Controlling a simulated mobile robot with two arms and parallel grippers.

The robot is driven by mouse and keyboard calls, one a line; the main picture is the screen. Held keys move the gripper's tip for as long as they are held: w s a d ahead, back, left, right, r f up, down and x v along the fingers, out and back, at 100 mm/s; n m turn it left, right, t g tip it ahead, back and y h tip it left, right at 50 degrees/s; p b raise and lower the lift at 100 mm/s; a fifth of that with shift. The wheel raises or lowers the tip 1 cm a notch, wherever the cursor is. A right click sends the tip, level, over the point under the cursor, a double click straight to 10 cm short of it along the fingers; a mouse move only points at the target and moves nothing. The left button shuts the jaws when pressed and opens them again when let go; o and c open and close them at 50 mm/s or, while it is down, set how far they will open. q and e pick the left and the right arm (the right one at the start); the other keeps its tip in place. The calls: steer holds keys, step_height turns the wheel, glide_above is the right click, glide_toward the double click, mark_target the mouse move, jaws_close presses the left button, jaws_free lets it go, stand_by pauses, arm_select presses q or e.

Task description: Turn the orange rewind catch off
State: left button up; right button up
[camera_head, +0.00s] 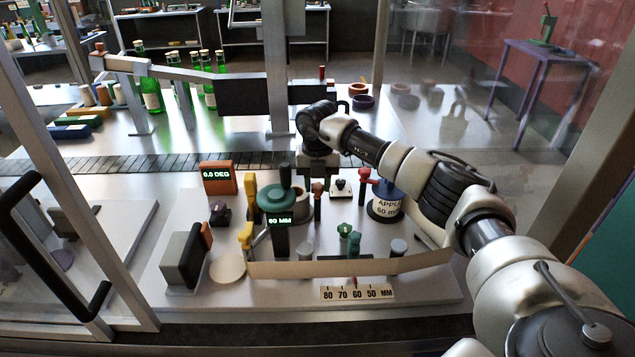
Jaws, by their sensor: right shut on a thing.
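My right gripper (318,178) points down over the middle of the bench panel. It is shut on a small upright orange-brown piece (318,188), which looks like the rewind catch; the fingers hide its top. Left of it stands a round green-topped unit (285,196) with a "60 MM" display (280,220). Right of it are a small white block with a dark knob (341,187) and a red-handled lever (364,174). The catch's turn angle is too small to read. My left gripper is not in view.
An orange "0.0 DEG" display (218,178) stands at the left. A labelled roll (386,203) stands at the right, near my right arm. A pale strip (350,266) and a millimetre scale (357,293) lie in front. Green bottles (150,92) stand behind. Window frames flank the bench.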

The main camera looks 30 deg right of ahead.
mark_target(318, 185)
steer(key=shift+w+d+r, duration=0.1)
steer(key=shift+r, duration=0.1)
steer(key=o, duration=0.7)
steer(key=shift+o, duration=1.1)
steer(key=shift+f, duration=0.1)
step_height(318, 185, up, 11)
steer(key=b, duration=0.3)
steer(key=shift+f, duration=0.1)
